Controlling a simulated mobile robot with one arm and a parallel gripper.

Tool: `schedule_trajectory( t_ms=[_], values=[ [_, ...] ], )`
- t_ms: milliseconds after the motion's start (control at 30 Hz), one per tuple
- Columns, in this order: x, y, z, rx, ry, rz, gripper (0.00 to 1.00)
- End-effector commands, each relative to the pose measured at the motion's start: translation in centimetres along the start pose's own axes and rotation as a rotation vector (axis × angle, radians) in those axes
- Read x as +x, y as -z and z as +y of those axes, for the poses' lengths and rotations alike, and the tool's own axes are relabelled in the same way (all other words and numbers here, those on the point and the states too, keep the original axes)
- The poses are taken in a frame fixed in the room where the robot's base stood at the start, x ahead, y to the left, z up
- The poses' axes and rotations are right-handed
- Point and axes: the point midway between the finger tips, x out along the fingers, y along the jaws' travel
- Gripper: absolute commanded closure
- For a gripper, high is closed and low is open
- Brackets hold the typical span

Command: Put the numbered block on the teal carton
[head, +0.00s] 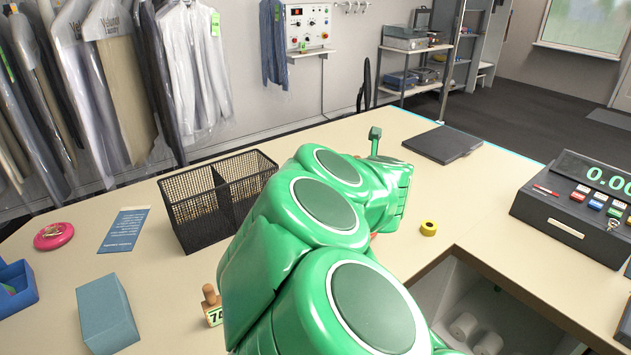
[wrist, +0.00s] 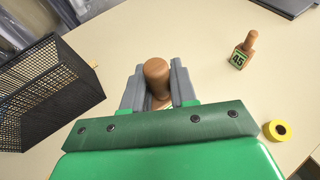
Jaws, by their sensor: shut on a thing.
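The teal carton (head: 107,315) lies on the counter at the front left in the head view. My gripper (wrist: 158,72) shows in the wrist view, its two grey fingers closed on a wooden-knobbed block (wrist: 157,80). Any number on the held block is hidden. In the head view my green arm hides the fingers and the held block.
A black mesh basket (head: 200,212) stands between the arm and the clothes rail. A blue leaflet (head: 124,230), a pink round dish (head: 54,236) and a blue bin (head: 17,287) are at the left. Yellow tape (head: 429,228), a dark flat pad (head: 443,144) and a cash register (head: 575,210) are right.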

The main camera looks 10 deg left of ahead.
Motion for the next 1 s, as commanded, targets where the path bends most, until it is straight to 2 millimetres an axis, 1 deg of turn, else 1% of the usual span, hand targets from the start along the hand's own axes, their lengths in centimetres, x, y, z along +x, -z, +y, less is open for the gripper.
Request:
schedule_trajectory(
  t_ms=[267,367,433,467,567,600,667,700,733,767,800,867,900,967,1000],
  values=[
    [-0.1,0.0,0.2,-0.001,-0.004,0.000,1.00],
    [0.0,-0.2,1.4,-0.012,-0.028,-0.002,1.00],
    [0.2,-0.5,3.0,-0.026,-0.061,-0.006,1.00],
    [0.3,-0.6,3.9,-0.034,-0.080,-0.007,1.00],
    [0.6,-1.0,7.7,-0.068,-0.160,-0.014,1.00],
    [0.6,-1.2,9.3,-0.083,-0.195,-0.017,1.00],
    [0.6,-1.4,11.8,-0.105,-0.245,-0.020,1.00],
    [0.5,-1.5,13.4,-0.119,-0.279,-0.023,1.00],
    [0.4,-1.5,14.6,-0.130,-0.305,-0.024,1.00],
    [0.3,-1.5,15.8,-0.141,-0.332,-0.025,1.00],
    [0.1,-1.6,17.5,-0.155,-0.368,-0.027,1.00],
    [-0.2,-1.6,19.9,-0.176,-0.418,-0.030,1.00],
    [-0.5,-1.6,21.5,-0.191,-0.452,-0.032,1.00],
    [-1.0,-1.5,24.0,-0.214,-0.505,-0.034,1.00],
    [-1.4,-1.5,25.7,-0.228,-0.542,-0.037,1.00]
  ],
)
